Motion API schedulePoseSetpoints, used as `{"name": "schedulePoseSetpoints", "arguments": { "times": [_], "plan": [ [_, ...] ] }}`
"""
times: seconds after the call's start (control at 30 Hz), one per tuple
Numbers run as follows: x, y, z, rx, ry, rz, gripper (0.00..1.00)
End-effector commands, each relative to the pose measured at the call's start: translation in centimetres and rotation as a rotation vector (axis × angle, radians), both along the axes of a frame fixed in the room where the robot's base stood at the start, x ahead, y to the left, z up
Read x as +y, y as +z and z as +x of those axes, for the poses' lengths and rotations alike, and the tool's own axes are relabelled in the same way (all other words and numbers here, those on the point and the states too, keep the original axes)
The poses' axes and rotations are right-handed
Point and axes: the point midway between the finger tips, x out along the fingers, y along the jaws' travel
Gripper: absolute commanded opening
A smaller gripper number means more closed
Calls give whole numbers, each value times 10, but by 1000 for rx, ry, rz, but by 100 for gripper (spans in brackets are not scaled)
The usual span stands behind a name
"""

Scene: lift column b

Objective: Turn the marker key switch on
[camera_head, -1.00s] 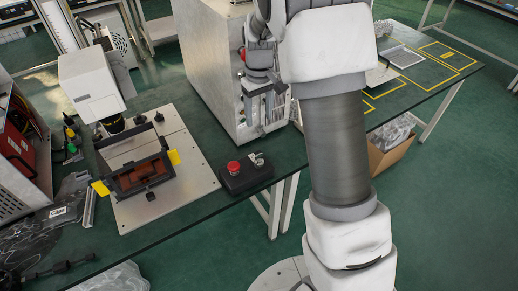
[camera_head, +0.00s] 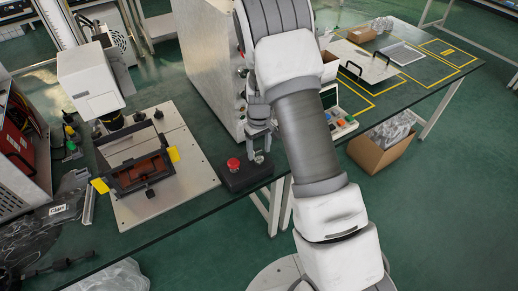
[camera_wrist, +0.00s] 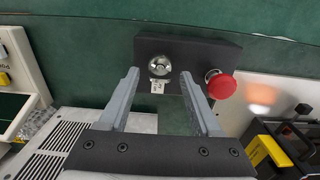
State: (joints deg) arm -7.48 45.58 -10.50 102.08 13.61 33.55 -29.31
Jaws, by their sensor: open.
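The key switch (camera_wrist: 159,66) is a round silver part on a black control box (camera_wrist: 200,49), with a small white tag below it in the wrist view. It also shows on the box (camera_head: 236,184) in the head view (camera_head: 259,157), partly hidden by my gripper. I cannot tell its turned position. A red mushroom button (camera_wrist: 221,86) sits beside it on the same box, and shows in the head view (camera_head: 233,164). My gripper (camera_wrist: 160,75) is open and empty, its fingertips to either side of the switch in the wrist view. I see no clear contact.
A white machine cabinet (camera_head: 205,70) stands just behind the control box. A grey plate (camera_head: 185,190) carrying a black fixture (camera_head: 140,170) is to the left. The box is near the table's front edge.

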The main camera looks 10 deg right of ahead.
Motion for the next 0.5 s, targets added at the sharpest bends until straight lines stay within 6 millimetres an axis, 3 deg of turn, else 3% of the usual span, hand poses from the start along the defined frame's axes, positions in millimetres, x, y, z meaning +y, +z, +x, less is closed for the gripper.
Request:
{"name": "schedulePoseSetpoints", "arguments": {
  "times": [0.2,0.5],
  "plan": [
    [0,0,0,0,0,0,65],
    [0,0,0,0,0,0,13]
  ]
}}
